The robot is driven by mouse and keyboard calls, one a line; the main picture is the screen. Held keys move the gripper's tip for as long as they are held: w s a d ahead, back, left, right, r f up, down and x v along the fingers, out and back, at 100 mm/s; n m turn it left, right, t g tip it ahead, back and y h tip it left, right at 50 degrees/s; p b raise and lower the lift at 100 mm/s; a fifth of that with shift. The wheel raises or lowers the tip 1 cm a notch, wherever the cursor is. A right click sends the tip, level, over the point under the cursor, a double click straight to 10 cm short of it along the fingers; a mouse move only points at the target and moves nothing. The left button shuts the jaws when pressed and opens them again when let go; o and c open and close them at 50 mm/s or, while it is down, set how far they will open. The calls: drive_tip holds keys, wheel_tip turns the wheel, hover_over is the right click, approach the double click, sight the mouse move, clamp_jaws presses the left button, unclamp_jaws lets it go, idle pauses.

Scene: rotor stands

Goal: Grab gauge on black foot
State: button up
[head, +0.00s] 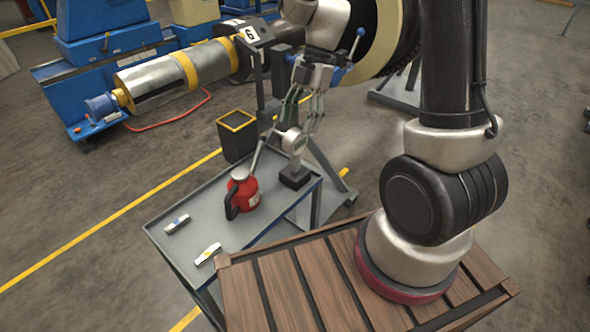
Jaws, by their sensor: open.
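The gauge (293,142) has a round pale head on a thin stem above a square black foot (294,177). It stands upright near the far right corner of the grey cart top (172,257). A thin rod slants down to the left from its head. My gripper (299,124) points down just above the gauge head, its fingers open and spread to either side of the upper part. I cannot tell whether the fingers touch the gauge. The fingers partly hide its top.
A red jug (246,193) with a black handle stands left of the black foot. Two small tools (177,224) (207,254) lie at the cart's near left. A black bin (237,140) stands behind the cart. A large metal roller (160,85) lies beyond.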

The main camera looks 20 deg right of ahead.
sight(297, 129)
drive_tip(key=x, duration=0.5)
drive_tip(key=shift+f, duration=0.35)
drive_tip(key=shift+c, duration=0.4)
drive_tip(key=shift+w, duration=0.1)
clamp_jaws()
